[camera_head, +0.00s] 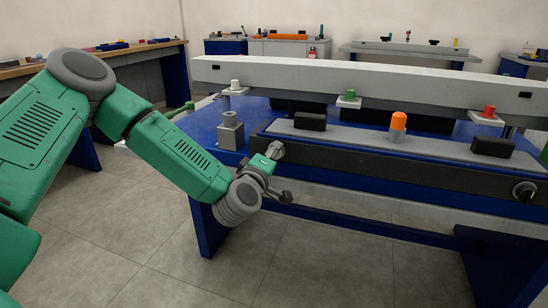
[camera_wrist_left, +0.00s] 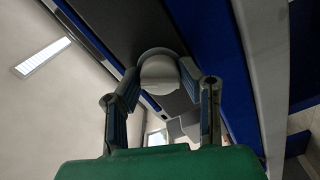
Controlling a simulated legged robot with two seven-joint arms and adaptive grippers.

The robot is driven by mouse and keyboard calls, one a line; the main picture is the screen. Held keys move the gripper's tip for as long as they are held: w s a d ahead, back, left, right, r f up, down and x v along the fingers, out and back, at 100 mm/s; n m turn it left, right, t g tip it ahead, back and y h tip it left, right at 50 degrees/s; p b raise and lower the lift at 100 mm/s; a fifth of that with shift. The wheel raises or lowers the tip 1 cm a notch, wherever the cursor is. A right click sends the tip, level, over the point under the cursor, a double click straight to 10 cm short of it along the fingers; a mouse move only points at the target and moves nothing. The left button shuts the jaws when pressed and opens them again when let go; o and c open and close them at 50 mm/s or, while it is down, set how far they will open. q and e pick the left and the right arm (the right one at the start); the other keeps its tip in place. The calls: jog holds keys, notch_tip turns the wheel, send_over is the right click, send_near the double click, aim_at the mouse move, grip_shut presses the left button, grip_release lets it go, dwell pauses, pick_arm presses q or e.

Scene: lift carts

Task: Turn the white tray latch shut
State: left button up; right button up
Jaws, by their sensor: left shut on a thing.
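The white tray latch (camera_wrist_left: 160,72) is a rounded, pale knob between my left fingers in the left wrist view. In the head view my left gripper (camera_head: 276,172) is at the left end of the tray's long dark front panel (camera_head: 380,165), where it mostly covers the latch. In the left wrist view the left gripper (camera_wrist_left: 160,82) has a finger on each side of the latch and is shut on it. How far the latch is turned cannot be told. My right gripper is in neither view.
A second, dark round knob (camera_head: 525,191) sits at the panel's right end. A long grey beam (camera_head: 400,83) spans above the blue cart. An orange cylinder (camera_head: 398,121) and black blocks (camera_head: 310,121) stand on the tray. The floor in front is clear.

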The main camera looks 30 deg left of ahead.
pick_arm(q)
jog(key=n, duration=0.2)
jog(key=n+b, duration=0.1)
jog(key=n, duration=0.1)
jog(key=n+b, duration=0.1)
jog(key=shift+a+f+n, duration=0.1)
jog(key=shift+f+n, duration=0.2)
jog(key=shift+n, duration=0.4)
jog(key=o, duration=1)
jog(key=shift+o, duration=0.6)
jog(key=shift+a, duration=0.1)
jog(key=shift+r, duration=0.1)
jog(key=v, duration=1.2)
